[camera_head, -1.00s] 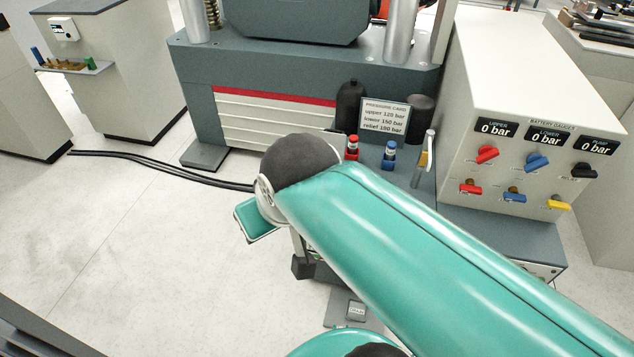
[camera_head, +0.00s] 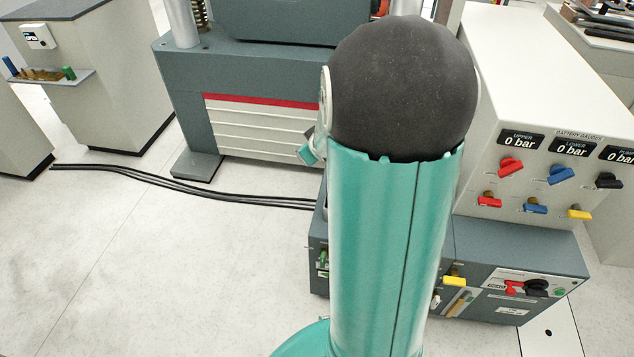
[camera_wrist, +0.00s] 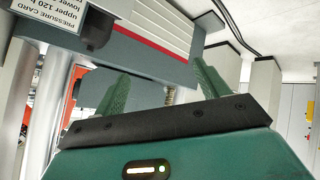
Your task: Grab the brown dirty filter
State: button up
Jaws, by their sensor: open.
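My gripper (camera_wrist: 160,84) shows in the wrist view with its two green fingers spread apart and nothing between them. In the head view my teal arm stands in front of the middle of the bench and hides most of the gripper. A small brownish cylinder (camera_head: 461,303) shows low on the front of the grey cabinet, right of my arm, near a yellow handle. I cannot tell whether it is the dirty filter. No filter shows clearly in the wrist view.
The grey press (camera_head: 240,65) stands behind my arm. A white gauge box (camera_head: 520,90) with coloured valves reads 0 bar. The grey cabinet (camera_head: 500,250) stands below it. Black hoses (camera_head: 180,188) lie on the floor. The pressure card (camera_wrist: 62,20) is at the wrist view's top left.

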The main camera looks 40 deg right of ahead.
jog(key=s+d+f+t+y, duration=0.1)
jog(key=s+d+f, duration=0.1)
jog(key=d+f, duration=0.45)
jog(key=s+d+f+t+y, duration=0.1)
jog(key=s+d+f+t, duration=0.15)
jog(key=f, duration=0.75)
jog(key=s+f+m+t, duration=0.2)
jog(key=s+f+t, duration=0.1)
jog(key=s+f, duration=0.65)
jog(key=shift+y, duration=0.4)
jog(key=shift+d+f+x, duration=0.15)
jog(key=shift+x, duration=3.45)
jog(key=shift+d+f+x, duration=0.15)
jog(key=shift+x, duration=3.45)
jog(key=shift+s, duration=0.15)
jog(key=c, duration=0.9)
jog(key=shift+t, duration=0.25)
jog(key=shift+c, duration=0.3)
jog(key=shift+r, duration=0.2)
